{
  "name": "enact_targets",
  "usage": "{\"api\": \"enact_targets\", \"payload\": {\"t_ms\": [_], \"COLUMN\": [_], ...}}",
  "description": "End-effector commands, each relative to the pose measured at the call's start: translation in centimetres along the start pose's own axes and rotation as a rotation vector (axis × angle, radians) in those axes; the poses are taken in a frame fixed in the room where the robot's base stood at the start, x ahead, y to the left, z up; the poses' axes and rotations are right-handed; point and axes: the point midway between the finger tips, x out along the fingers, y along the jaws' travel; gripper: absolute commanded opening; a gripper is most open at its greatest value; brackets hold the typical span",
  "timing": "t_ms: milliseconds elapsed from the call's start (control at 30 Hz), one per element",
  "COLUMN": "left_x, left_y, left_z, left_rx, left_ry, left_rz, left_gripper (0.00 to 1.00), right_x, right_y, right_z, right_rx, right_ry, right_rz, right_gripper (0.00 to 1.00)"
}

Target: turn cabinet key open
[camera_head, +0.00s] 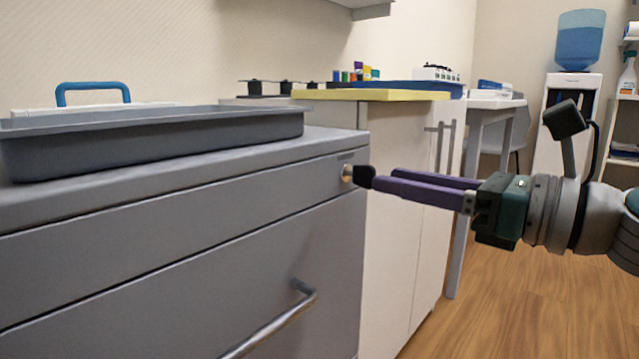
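The grey cabinet (190,260) fills the left and front of the view. A round metal lock (347,173) sits at the right end of its top drawer front, which looks closed. A black piece that looks like the key's head (364,177) stands out from the lock. My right gripper (383,178) reaches in from the right, with its two purple fingers level and a narrow gap between them. Its fingertips are right at the black head; I cannot tell whether they grip it or only stand beside it. My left gripper is not in view.
A grey tray (150,140) and a blue-handled item (92,92) are on or behind the cabinet top. A bar handle (275,328) juts from the lower drawer. A white cabinet (395,240) stands behind, close to my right fingers. Wooden floor (520,310) is clear at right.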

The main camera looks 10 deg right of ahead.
Motion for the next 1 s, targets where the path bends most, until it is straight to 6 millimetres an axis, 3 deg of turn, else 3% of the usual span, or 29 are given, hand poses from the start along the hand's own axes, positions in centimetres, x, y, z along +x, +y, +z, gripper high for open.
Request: {"api": "enact_targets", "payload": {"t_ms": [200, 567, 900, 1000], "left_x": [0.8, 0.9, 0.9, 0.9], "left_y": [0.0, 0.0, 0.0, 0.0], "left_z": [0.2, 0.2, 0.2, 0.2], "left_rx": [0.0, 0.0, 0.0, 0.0], "left_ry": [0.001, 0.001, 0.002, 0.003], "left_rz": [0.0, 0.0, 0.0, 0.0], "left_gripper": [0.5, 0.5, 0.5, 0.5], "right_x": [3.1, 3.8, 3.8, 3.8], "right_y": [0.0, 0.0, 0.0, 0.0], "right_z": [-0.1, 0.0, 0.0, 0.0], "right_rx": [0.002, 0.002, 0.002, 0.002], "right_ry": [-0.003, 0.0, 0.0, 0.0], "right_rz": [0.001, 0.0, 0.0, 0.0], "right_gripper": [0.4, 0.4, 0.03, 0.0]}}
